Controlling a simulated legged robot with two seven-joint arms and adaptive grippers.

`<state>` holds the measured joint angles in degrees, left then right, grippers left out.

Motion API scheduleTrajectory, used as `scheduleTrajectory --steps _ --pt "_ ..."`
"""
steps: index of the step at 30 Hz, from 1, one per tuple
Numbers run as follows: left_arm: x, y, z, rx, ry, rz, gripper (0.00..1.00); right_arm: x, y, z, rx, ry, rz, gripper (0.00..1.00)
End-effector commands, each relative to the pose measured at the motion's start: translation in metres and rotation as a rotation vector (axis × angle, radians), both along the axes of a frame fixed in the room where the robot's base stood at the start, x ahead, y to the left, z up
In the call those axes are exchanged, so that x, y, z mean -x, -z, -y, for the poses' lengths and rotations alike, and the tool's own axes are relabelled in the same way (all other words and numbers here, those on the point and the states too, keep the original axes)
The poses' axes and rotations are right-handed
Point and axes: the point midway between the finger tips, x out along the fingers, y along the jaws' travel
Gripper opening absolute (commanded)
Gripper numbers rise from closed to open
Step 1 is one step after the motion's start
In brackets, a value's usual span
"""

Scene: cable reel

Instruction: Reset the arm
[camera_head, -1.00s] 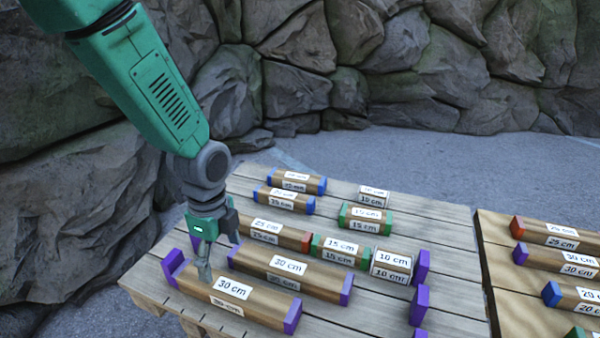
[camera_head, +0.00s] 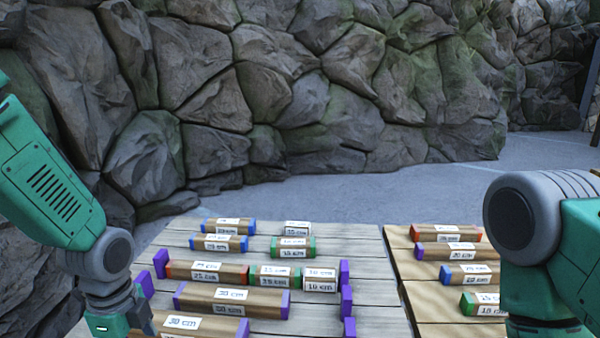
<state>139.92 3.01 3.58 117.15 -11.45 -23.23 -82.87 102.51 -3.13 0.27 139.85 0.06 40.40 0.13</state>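My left arm comes in from the left, and its wrist and upper gripper body (camera_head: 118,318) show at the lower left, by the left edge of the left wooden table. Its fingertips are below the frame, so its opening is hidden. My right arm comes in from the right, with its grey joint and green link in view. Its gripper is outside the frame. A 30 cm block (camera_head: 198,326) lies nearest the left gripper and is cut off by the bottom edge. Another 30 cm block (camera_head: 255,302) with purple ends lies just behind it.
The left wooden table (camera_head: 345,250) holds several labelled blocks and small purple pieces (camera_head: 344,272). A second wooden table (camera_head: 420,290) at the right holds more labelled blocks, with a narrow gap between the tables. A rock wall (camera_head: 300,90) stands behind open grey floor (camera_head: 330,195).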

Motion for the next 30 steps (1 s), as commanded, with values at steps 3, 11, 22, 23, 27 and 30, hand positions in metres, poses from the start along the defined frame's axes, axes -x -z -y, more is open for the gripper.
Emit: scheduleTrajectory --steps 3,11,22,23,27,30 --pt "0.010 0.019 0.002 0.008 -0.088 -0.006 0.75 0.000 -0.002 0.000 0.000 0.000 0.000 0.40" --pt "0.039 0.062 0.007 0.027 -0.334 -0.007 0.75 0.000 -0.006 0.000 0.000 0.000 0.001 0.40" --pt "0.135 0.143 0.009 0.035 -0.978 -0.012 0.75 0.000 -0.017 0.000 0.000 0.000 0.000 0.40" --pt "0.147 0.149 0.008 0.033 -1.054 -0.009 0.75 0.000 -0.019 0.000 0.000 0.000 0.000 0.40" --pt "0.197 0.166 0.003 0.027 -1.370 0.013 0.75 0.000 -0.024 0.000 0.000 0.000 0.000 0.40" --pt "0.216 0.171 0.000 0.028 -1.508 0.031 0.75 0.000 -0.025 0.000 0.000 0.000 0.000 0.40"
